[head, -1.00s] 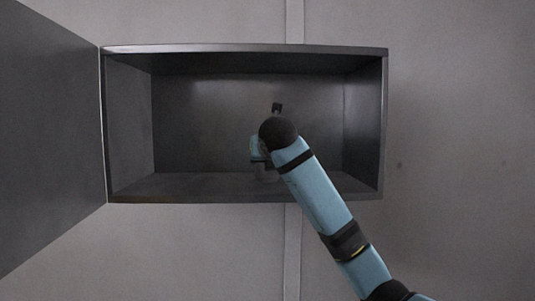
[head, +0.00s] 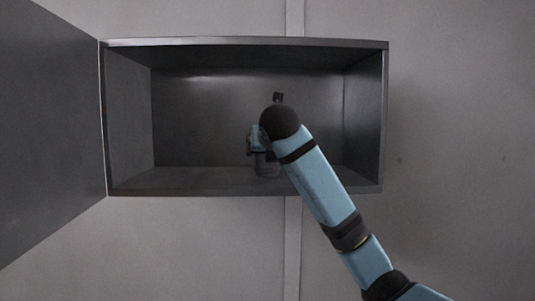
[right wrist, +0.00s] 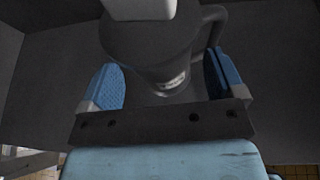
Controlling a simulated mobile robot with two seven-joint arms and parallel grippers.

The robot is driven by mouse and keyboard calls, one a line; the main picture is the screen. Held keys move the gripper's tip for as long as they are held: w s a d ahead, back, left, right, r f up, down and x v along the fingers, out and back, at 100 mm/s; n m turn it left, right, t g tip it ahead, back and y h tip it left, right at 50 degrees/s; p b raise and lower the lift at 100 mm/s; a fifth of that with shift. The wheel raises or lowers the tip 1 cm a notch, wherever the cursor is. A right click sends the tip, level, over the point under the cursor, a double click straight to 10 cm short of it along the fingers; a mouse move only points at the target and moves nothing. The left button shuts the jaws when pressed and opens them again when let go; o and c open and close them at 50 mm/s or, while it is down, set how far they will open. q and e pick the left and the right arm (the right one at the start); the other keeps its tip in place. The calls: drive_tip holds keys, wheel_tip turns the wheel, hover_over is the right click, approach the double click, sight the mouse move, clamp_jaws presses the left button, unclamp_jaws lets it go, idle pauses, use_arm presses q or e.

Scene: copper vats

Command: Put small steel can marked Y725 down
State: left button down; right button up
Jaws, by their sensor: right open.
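The small steel can (right wrist: 150,50) is dark grey with a handle on its right side and a small pale label, too blurred to read. In the head view the can (head: 267,168) stands at the floor of an open wall cabinet, partly hidden by my right arm. My right gripper (head: 257,140) is inside the cabinet at the can. In the right wrist view its blue-padded fingers (right wrist: 160,82) are open, one on each side of the can. Whether a pad touches the can cannot be told. My left gripper is in neither view.
The dark metal cabinet (head: 245,42) is open at the front, with its door (head: 50,130) swung out to the left. Its side walls, top and floor bound the space around my arm. Free room shows inside on both sides of the can.

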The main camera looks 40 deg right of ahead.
drive_tip(key=b+v, duration=0.1)
drive_tip(key=v, duration=0.9)
drive_tip(key=shift+b, duration=0.3)
drive_tip(key=shift+f, duration=0.1)
